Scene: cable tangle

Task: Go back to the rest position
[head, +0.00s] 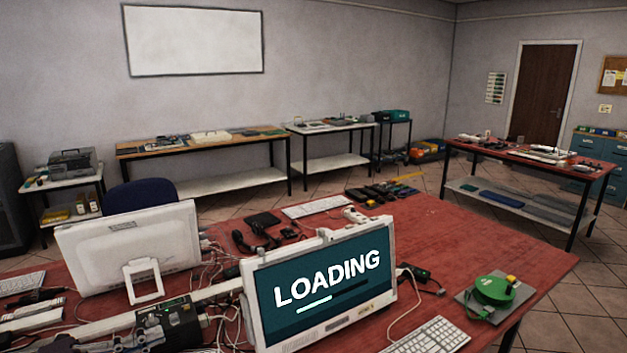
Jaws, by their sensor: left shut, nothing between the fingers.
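My left gripper is hard to pick out among the clutter at the lower left of the head view; it is shut and holds nothing. A long white bar (110,324) runs there from the lower left toward the front monitor, with a dark device with green parts (172,328) beside it. My right gripper is not in view. The red-topped table (440,240) fills the foreground. The front monitor (322,288) stands on it and reads LOADING. A second white monitor (128,250) shows its back at the left. Loose cables (212,262) lie between the monitors.
A white keyboard (428,337) lies at the front edge, and a green round device (493,290) sits on a grey plate to the right. Black adapters (262,219) and a power strip (356,215) lie behind the front monitor.

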